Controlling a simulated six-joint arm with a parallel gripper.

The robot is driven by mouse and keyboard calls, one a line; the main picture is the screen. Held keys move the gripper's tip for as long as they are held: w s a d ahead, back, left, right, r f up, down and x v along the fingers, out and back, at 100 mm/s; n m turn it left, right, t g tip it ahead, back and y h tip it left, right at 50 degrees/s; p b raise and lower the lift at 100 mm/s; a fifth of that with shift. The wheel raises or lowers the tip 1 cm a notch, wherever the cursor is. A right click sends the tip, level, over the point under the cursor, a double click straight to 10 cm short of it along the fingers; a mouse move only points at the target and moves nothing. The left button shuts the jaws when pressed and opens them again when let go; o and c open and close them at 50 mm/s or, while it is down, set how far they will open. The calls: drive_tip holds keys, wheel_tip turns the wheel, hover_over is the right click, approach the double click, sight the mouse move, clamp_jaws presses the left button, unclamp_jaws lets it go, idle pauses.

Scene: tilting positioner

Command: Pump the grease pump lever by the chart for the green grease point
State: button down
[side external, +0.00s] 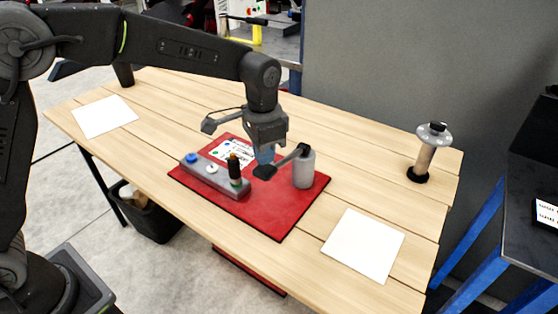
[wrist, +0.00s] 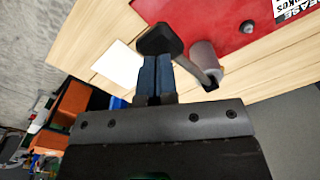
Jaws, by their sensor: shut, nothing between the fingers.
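The grease pump is a grey cylinder (side external: 303,170) at the right of a red plate (side external: 279,222). Its lever ends in a black paddle (side external: 265,172), angled down to the left; the paddle also shows in the wrist view (wrist: 160,40), beside the pump cylinder (wrist: 206,57). My gripper (side external: 264,157) is shut and empty, its blue fingertips (wrist: 156,65) right at the paddle; contact cannot be told. A grey bar (side external: 215,178) carries blue (side external: 192,158), white (side external: 212,168) and green (side external: 236,183) points. The chart (side external: 228,152) is partly hidden.
White sheets lie at the table's left (side external: 105,117) and front right (side external: 364,245). A stand with a round grey top (side external: 434,134) is at the far right. The table (side external: 370,180) is clear between the plate and that stand.

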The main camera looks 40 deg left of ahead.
drive_tip(key=shift+f, duration=3.9)
wheel_tip(320, 180, up, 15)
drive_tip(key=s+a+r+n+t, duration=0.1)
drive_tip(key=s+a+r, duration=0.25)
drive_tip(key=s, duration=0.25)
drive_tip(key=s+a+r+n+t, duration=0.2)
drive_tip(key=s+a, duration=0.2)
drive_tip(key=s, duration=0.1)
drive_tip(key=s+a+f+n+t, duration=0.1)
drive_tip(key=s+a+f, duration=0.1)
drive_tip(key=s, duration=0.4)
drive_tip(key=s+a+f+n+t, duration=0.1)
drive_tip(key=s+a+f+n, duration=0.1)
drive_tip(key=s, duration=0.5)
drive_tip(key=shift+a+t, duration=0.3)
drive_tip(key=shift+a, duration=0.05)
